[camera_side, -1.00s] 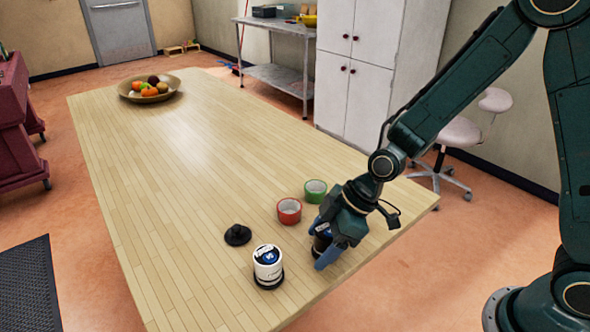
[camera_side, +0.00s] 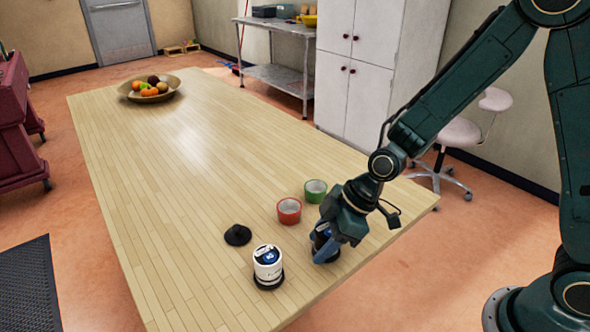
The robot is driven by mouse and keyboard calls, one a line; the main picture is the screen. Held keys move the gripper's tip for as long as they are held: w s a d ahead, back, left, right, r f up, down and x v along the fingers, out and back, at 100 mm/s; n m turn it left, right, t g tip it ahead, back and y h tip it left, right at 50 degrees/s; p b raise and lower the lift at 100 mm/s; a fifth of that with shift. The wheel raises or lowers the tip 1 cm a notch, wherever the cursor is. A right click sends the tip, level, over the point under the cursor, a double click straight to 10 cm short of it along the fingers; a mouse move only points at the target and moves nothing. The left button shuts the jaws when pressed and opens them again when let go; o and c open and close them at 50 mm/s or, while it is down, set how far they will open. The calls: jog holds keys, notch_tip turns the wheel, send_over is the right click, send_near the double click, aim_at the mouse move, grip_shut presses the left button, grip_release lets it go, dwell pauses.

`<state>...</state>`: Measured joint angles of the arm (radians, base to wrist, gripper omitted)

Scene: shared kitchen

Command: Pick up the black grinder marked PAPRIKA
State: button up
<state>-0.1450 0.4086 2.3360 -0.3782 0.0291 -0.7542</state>
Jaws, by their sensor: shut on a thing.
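My gripper (camera_side: 322,249) points down near the right front edge of the wooden table (camera_side: 200,190). It is shut on a dark grinder (camera_side: 321,236), which is mostly hidden between the blue fingers. The grinder seems to stand upright at table height; I cannot read its label or tell whether its base touches the table.
A black cone-shaped piece (camera_side: 237,235) lies behind the white grinder. A fruit bowl (camera_side: 149,89) stands at the far end. The table's middle is clear.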

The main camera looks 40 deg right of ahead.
aim_at(323, 230)
jog(key=shift+r, duration=0.15)
notch_tip(323, 230, up, 20)
dwell(0.7)
